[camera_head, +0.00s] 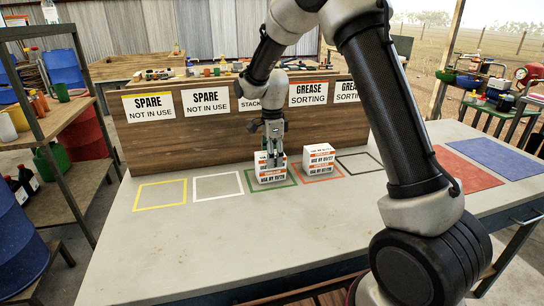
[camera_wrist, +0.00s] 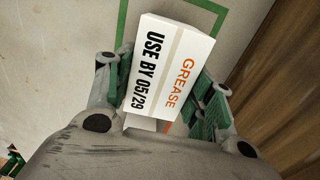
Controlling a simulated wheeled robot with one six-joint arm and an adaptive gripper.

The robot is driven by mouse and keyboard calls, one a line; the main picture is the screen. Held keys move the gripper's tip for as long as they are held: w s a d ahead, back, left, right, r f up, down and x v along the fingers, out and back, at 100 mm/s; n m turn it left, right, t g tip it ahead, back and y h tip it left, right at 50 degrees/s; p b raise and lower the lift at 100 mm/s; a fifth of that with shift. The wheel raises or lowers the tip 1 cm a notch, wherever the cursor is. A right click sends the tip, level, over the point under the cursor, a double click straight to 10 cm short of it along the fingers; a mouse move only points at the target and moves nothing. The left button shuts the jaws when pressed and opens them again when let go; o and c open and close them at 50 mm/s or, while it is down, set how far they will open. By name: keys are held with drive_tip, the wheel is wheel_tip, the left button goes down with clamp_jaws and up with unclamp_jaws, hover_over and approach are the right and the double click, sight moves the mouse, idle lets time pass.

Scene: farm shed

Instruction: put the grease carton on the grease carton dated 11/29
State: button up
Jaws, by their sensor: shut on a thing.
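My gripper (camera_head: 272,150) is shut on a white grease carton (camera_head: 268,158) over the green-outlined square (camera_head: 292,181). In the wrist view the held carton (camera_wrist: 168,70) reads GREASE and USE BY 05/29, with green finger pads on both sides. Directly below it is another white carton (camera_head: 272,178) with an orange band, inside the green outline. Its date is too small to read surely. The held carton appears upright and lined up over it; I cannot tell whether they touch. In the wrist view only a sliver of the lower carton (camera_wrist: 140,123) shows.
White cartons (camera_head: 319,158) stand stacked in the orange outline, just right. Yellow (camera_head: 161,194) and white (camera_head: 218,185) outlines are empty at left; a black outline (camera_head: 360,162) lies right. Red (camera_head: 466,165) and blue (camera_head: 502,158) mats are clear. A wooden board (camera_head: 190,130) with signs stands behind.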

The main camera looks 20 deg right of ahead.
drive_tip(key=shift+f, duration=0.15)
drive_tip(key=o, duration=1.1)
wheel_tip(320, 180, up, 12)
drive_tip(key=s+d+r+n+t, duration=0.1)
drive_tip(key=s+d+r+n, duration=0.45)
drive_tip(key=s+r, duration=0.3)
drive_tip(key=s+d+n+t, duration=0.1)
drive_tip(key=s+d+n, duration=0.2)
drive_tip(key=s, duration=0.5)
drive_tip(key=s+d+n+t, duration=0.1)
drive_tip(key=s+d+n, duration=0.2)
drive_tip(key=s, duration=0.6)
drive_tip(key=s+d+f+n+t, duration=0.1)
drive_tip(key=s+d+n, duration=0.2)
drive_tip(key=s+n, duration=0.3)
drive_tip(key=shift+s+d+n, duration=0.2)
drive_tip(key=shift+s+n, duration=0.05)
drive_tip(key=shift+s, duration=1.05)
